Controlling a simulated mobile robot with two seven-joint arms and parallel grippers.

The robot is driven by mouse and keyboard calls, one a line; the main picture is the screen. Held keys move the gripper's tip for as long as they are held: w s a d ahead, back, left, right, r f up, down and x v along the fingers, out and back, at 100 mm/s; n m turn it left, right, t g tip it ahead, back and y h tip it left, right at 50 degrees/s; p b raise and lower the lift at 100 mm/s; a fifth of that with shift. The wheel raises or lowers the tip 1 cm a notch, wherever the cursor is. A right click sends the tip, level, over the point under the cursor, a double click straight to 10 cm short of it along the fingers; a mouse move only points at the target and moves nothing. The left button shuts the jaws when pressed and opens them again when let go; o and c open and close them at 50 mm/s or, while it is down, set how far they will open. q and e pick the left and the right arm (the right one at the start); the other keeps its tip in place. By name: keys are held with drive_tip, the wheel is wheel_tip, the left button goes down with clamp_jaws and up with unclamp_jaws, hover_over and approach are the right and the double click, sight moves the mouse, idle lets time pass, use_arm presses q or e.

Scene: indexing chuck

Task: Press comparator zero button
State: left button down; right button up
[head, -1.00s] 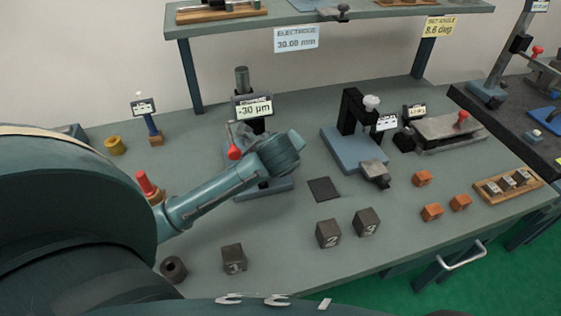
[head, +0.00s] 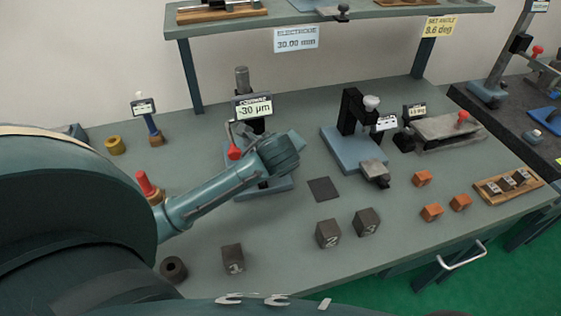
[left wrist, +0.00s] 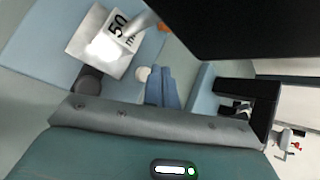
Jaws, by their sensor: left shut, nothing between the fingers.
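The comparator stands at the back middle of the bench. A pale block marked 50 mm (left wrist: 88,43) lies nearby. My right gripper is out of view.
A dark body (left wrist: 235,25) fills the top right of the wrist view, close to the fingers. Numbered dark blocks (head: 328,234), orange blocks (head: 432,212) and a blue-based fixture (head: 352,150) stand to the right. A shelf (head: 355,20) spans the back.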

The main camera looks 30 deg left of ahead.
use_arm(q)
drive_tip(key=shift+f, duration=0.15)
drive_tip(key=shift+f+p, duration=0.3)
drive_tip(key=shift+f, duration=0.55)
idle(0.9)
drive_tip(key=shift+r, duration=0.95)
drive_tip(key=shift+r, duration=2.55)
